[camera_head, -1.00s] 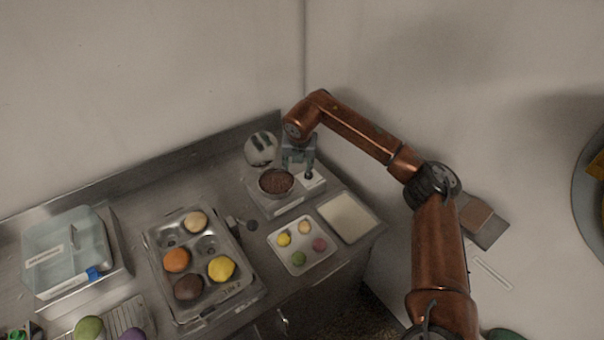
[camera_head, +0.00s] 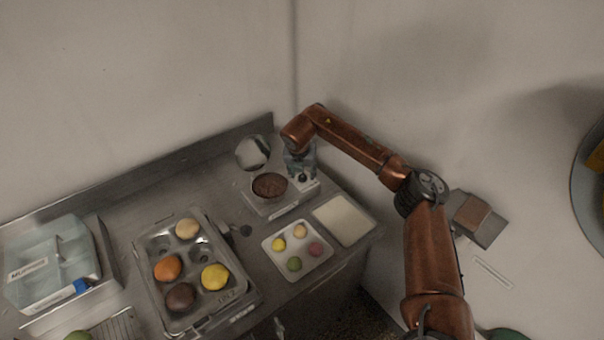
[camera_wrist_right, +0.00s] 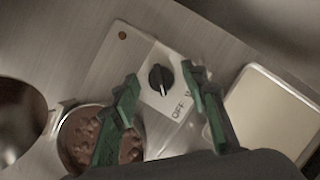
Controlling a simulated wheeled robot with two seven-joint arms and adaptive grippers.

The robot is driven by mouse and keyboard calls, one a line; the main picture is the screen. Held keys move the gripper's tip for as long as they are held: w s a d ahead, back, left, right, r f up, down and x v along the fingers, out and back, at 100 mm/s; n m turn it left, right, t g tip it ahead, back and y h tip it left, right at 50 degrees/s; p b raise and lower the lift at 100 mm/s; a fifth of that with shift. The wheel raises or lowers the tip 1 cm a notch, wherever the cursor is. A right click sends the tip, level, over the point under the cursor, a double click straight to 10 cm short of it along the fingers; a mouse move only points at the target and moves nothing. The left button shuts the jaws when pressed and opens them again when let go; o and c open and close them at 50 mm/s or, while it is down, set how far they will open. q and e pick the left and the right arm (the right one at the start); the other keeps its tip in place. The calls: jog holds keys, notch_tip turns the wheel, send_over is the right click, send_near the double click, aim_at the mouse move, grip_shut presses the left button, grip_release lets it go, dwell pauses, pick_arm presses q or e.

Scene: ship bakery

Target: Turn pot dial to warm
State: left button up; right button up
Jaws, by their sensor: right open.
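The pot (camera_head: 270,186), round and filled with brown chocolate, sits in a pale warmer base (camera_head: 262,208) at the back right of the counter. In the right wrist view the black dial (camera_wrist_right: 161,80) stands on the white panel (camera_wrist_right: 140,50), with "OFF" printed beside it and further lettering partly hidden by a finger. My right gripper (camera_wrist_right: 162,84) is open, its green fingers on either side of the dial in that view. I cannot tell whether they touch it. In the head view the right gripper (camera_head: 301,172) points down over the panel. My left gripper is not in view.
A small white plate (camera_head: 270,262) of macarons and a cream-filled tray (camera_head: 342,219) lie in front of the warmer. A round lid (camera_head: 252,152) is behind the pot. Walls close off the back.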

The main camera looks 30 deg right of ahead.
jog(key=shift+c, duration=0.2)
grip_shut()
jog(key=shift+s+n, duration=0.1)
jog(key=shift+n, duration=0.2)
jog(key=n, duration=0.1)
jog(key=n+y+p, duration=0.1)
jog(key=shift+d+r+n+t, duration=0.1)
jog(key=shift+d+n+t, duration=0.05)
jog(key=shift+n+t, duration=0.15)
jog(key=n+y, duration=0.1)
jog(key=n, duration=0.1)
jog(key=n+y+p, duration=0.1)
jog(key=n, duration=0.2)
jog(key=shift+d+t, duration=0.15)
jog(key=shift+t, duration=0.15)
jog(key=n+y, duration=0.1)
jog(key=n, duration=0.4)
jog(key=shift+d+y, duration=0.1)
jog(key=shift+y, duration=0.3)
jog(key=n, duration=0.2)
jog(key=n+g+y+b, duration=0.1)
jog(key=n, duration=0.1)
jog(key=shift+n+g+y, duration=0.3)
jog(key=shift+d+b, duration=0.1)
jog(key=shift+b, duration=0.2)
